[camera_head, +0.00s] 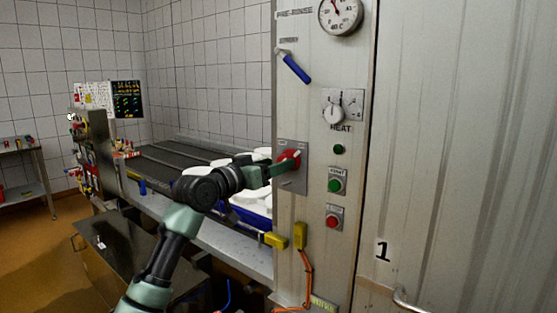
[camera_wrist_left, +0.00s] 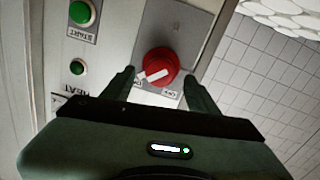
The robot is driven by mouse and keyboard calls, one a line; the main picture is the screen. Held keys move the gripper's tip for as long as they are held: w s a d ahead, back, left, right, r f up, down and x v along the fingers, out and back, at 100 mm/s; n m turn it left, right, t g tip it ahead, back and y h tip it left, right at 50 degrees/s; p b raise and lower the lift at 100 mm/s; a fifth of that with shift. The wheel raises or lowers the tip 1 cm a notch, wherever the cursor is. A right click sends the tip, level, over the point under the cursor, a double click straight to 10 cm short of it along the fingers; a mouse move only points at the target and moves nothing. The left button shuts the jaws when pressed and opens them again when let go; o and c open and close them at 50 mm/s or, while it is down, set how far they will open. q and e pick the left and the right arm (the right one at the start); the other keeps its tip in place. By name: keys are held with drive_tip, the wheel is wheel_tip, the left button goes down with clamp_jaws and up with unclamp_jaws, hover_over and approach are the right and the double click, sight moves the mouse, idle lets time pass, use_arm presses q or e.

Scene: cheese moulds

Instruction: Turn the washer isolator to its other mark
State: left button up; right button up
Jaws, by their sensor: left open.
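The washer isolator is a red round knob (camera_head: 288,160) on a grey plate (camera_head: 294,184) on the washer's front panel. In the left wrist view the red knob (camera_wrist_left: 159,67) carries a white bar lying at a slant, and small labels show on the plate below it. My left gripper (camera_head: 283,164) reaches the knob from the left. In the left wrist view its two fingers (camera_wrist_left: 158,88) are open, one on each side of the knob's lower part. I cannot tell whether they touch it. My right gripper is not in view.
Right of the isolator are a green start button (camera_head: 335,186), a red button (camera_head: 333,222) and a heat dial (camera_head: 334,113). A blue-handled lever (camera_head: 295,67) is above. Yellow connectors (camera_head: 300,235) hang below. A conveyor (camera_head: 180,157) with white moulds runs behind my left arm.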

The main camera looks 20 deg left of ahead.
use_arm(q)
drive_tip(key=shift+x, duration=0.95)
drive_tip(key=shift+f, duration=0.1)
clamp_jaws()
